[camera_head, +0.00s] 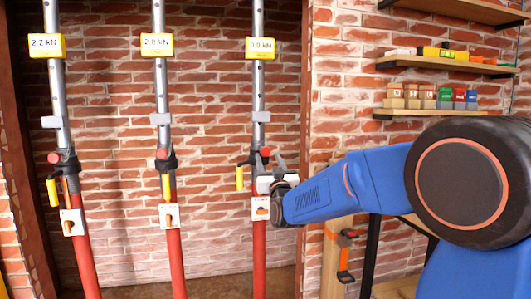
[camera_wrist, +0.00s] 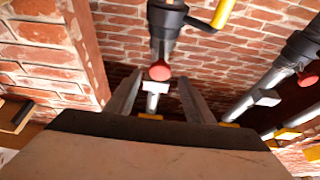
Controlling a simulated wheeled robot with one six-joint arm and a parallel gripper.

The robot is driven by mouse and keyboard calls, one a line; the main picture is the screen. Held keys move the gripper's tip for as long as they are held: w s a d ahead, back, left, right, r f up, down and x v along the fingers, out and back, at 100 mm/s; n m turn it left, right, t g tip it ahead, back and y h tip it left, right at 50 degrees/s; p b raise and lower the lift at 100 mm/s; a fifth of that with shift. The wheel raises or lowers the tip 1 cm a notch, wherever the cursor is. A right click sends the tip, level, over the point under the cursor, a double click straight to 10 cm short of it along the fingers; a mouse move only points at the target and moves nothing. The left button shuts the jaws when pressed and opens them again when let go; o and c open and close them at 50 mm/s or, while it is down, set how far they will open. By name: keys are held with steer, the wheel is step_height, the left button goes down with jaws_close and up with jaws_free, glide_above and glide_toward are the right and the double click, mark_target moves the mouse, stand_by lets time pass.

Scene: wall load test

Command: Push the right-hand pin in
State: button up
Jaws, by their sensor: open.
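The right-hand prop (camera_head: 259,95) is a grey tube over a red tube, with a yellow display reading 0.0 kN. Its red-headed pin (camera_head: 265,151) shows at the dark collar, just above my gripper (camera_head: 272,172). In the wrist view, which looks upside down, the red pin head (camera_wrist: 160,71) lies ahead of the gap between the fingers of my gripper (camera_wrist: 160,98). The fingers are apart, with nothing held between them. I cannot tell whether anything touches the pin. My gripper partly hides the prop's collar in the head view.
The middle prop (camera_head: 161,90) reads 2.8 kN and the left prop (camera_head: 56,95) 2.2 kN. The right-hand prop's yellow handle (camera_head: 240,178) hangs left of its collar. A brick pillar (camera_head: 335,110) and shelves (camera_head: 450,65) stand to the right.

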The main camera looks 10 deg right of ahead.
mark_target(266, 152)
steer(key=shift+x, duration=2.85)
